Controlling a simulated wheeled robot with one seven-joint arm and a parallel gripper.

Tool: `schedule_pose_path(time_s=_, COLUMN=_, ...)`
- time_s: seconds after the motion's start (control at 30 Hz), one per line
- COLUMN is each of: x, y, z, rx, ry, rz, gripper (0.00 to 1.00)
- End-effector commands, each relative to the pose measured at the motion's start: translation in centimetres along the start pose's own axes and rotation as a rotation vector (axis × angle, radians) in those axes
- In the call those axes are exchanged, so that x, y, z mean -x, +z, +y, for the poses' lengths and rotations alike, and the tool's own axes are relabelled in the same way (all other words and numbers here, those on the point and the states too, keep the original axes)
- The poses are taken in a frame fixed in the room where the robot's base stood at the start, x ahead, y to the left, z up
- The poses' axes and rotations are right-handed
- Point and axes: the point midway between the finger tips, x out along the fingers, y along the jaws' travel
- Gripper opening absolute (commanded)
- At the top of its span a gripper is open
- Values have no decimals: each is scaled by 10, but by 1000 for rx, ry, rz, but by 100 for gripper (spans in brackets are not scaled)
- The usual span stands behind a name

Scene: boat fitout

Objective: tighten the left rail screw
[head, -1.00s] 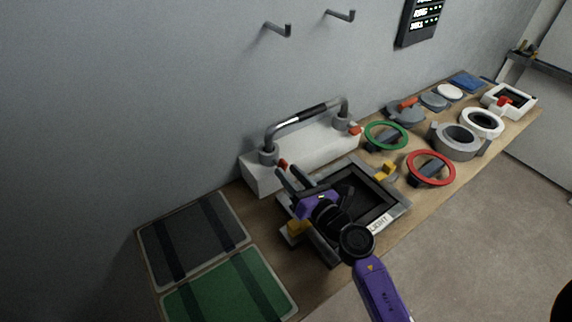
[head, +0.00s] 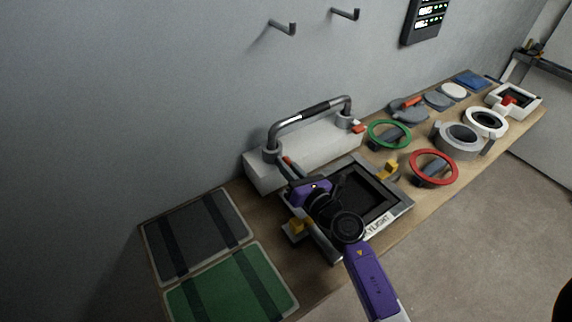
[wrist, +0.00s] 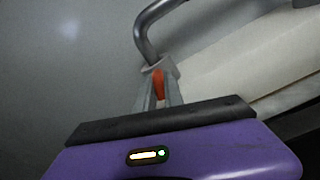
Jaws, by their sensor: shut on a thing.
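The grab rail (head: 310,114) is a grey metal bar with a dark grip, standing on a white block (head: 318,150) against the wall. The left rail screw has an orange-red head at the rail's left foot (head: 271,153); in the wrist view the orange screw head (wrist: 158,84) sits between my fingertips. My gripper (head: 288,169) is at that left foot, shut on the screw head. The fingers partly hide the screw. The right rail screw (head: 358,128), also orange-red, shows at the right foot. In the wrist view the rail (wrist: 143,32) rises from its foot just beyond the fingertips.
A dark framed skylight hatch (head: 385,221) with yellow latches lies under my arm. A green ring (head: 389,134) and red ring (head: 433,167) stand to the right. Grey and green panels (head: 230,285) lie at left. Wall hooks (head: 345,14) project above.

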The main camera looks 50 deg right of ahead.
Motion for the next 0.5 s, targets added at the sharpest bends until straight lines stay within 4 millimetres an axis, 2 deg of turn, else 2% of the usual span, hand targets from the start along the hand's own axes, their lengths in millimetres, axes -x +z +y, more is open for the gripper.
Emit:
schedule_pose_path(time_s=0.27, x=0, y=1, z=0, rx=-59, ry=0, rz=1, gripper=0)
schedule_pose_path(time_s=0.5, x=0, y=2, z=0, rx=-218, ry=0, rz=2, gripper=0)
